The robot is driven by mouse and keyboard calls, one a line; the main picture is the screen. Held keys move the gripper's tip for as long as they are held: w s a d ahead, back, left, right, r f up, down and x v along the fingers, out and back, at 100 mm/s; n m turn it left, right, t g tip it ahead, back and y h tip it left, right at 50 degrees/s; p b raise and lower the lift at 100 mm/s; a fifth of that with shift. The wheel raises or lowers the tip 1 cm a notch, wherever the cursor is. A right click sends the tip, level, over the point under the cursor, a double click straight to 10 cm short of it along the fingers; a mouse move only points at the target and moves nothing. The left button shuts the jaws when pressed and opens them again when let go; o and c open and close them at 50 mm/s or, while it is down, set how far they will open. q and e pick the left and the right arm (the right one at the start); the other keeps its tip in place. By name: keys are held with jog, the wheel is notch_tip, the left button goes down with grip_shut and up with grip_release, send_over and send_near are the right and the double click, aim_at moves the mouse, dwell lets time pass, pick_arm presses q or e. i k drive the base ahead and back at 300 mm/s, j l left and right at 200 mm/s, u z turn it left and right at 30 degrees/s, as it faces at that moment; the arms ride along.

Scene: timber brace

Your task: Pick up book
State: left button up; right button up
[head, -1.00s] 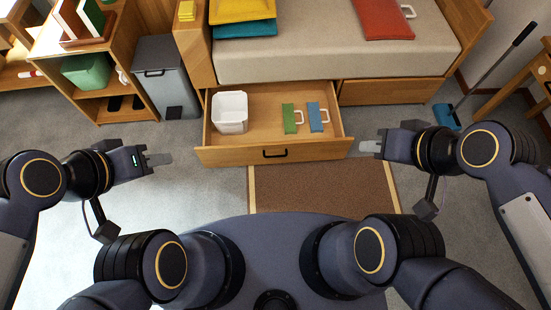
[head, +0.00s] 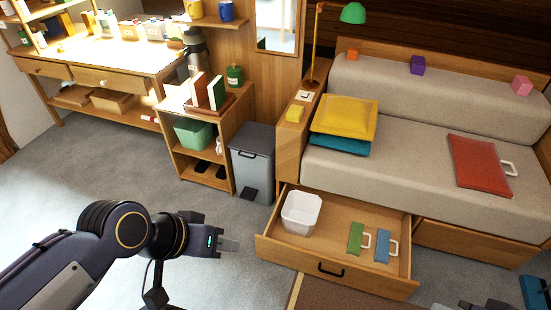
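Two upright books stand side by side in a brown tray (head: 212,110) on top of the small wooden shelf unit: a green book (head: 199,88) and a reddish-brown book (head: 217,92). My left gripper (head: 229,245) is over the carpet, in front of the open drawer's left side and well apart from the books. It is empty, but its finger gap is not clear from this angle. A dark part of my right gripper (head: 462,306) shows at the bottom right edge; its fingers are mostly cut off.
An open drawer (head: 340,275) holds a white bin (head: 302,212) and green and blue handled items. A grey pedal bin (head: 252,160) stands between the shelf unit (head: 185,163) and the sofa (head: 400,180). Carpet (head: 120,185) before the shelf unit is clear.

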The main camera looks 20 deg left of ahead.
aim_at(216, 88)
jog(key=i+j+u, duration=0.2)
jog(key=i+j, duration=0.65)
jog(key=j, duration=0.55)
jog(key=i+j+u, duration=0.2)
jog(key=i+j, duration=0.75)
jog(key=j, duration=0.35)
jog(key=i+j+u, duration=0.2)
jog(key=i+j, duration=0.8)
jog(key=j, duration=0.15)
